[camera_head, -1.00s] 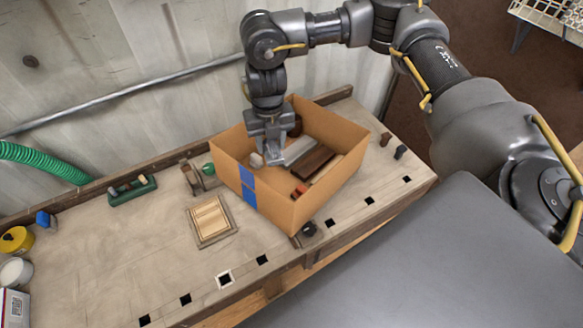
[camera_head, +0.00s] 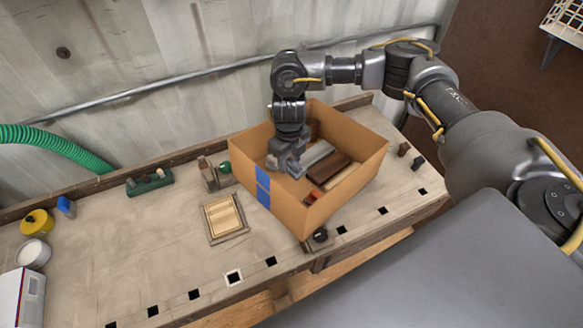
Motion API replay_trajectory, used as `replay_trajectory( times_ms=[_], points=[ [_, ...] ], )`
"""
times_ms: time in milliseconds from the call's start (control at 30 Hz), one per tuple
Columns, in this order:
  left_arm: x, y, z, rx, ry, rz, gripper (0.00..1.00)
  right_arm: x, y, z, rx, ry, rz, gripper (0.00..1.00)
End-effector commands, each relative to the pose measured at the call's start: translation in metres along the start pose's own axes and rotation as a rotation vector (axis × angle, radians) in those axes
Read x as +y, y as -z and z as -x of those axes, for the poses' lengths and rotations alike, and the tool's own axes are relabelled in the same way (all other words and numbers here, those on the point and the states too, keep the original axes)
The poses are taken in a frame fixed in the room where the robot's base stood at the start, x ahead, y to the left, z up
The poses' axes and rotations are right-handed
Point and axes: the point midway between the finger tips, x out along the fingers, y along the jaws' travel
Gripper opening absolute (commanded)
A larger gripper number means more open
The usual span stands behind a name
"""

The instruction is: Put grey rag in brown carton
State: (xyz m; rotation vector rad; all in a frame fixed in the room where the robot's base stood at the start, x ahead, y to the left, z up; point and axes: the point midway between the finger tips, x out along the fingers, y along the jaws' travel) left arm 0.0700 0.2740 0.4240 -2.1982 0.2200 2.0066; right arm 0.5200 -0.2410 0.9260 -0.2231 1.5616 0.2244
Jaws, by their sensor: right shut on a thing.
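The brown carton (camera_head: 325,205) stands open on the workbench, with blue tape on its near left corner. My right gripper (camera_head: 287,168) reaches down inside the carton, near its left wall. It is shut on a small grey thing, which I take to be the grey rag; the fingers hide most of it. A light grey roll-like piece (camera_head: 316,154) and a dark brown block (camera_head: 331,168) lie in the carton to the right of the gripper. My left gripper does not show.
A wooden framed tray (camera_head: 224,218) lies left of the carton. A green holder (camera_head: 149,181), a yellow tin (camera_head: 37,222) and a white pot (camera_head: 33,254) stand farther left. The bench's left middle is clear. Small dark items stand right of the carton.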

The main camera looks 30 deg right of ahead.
Motion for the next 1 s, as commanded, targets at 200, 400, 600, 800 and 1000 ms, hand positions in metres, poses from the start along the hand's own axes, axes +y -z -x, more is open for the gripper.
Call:
replay_trajectory(
  times_ms=[200, 400, 600, 800, 1000],
  points=[
    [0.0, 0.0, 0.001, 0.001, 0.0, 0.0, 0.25, 0.001, 0.001, -0.013, 0.003, -0.002, -0.002, 0.16],
    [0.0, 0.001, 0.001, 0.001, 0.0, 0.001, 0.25, 0.001, 0.0, -0.04, 0.001, -0.001, -0.001, 0.16],
    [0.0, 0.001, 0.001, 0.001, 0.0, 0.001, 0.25, 0.0, 0.0, -0.043, 0.0, 0.0, 0.0, 0.16],
    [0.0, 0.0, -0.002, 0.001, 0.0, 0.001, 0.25, 0.0, 0.0, -0.046, 0.0, 0.0, 0.0, 0.16],
    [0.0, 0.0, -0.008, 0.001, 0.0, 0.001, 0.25, 0.0, 0.0, -0.052, 0.0, 0.0, 0.0, 0.16]
  ],
)
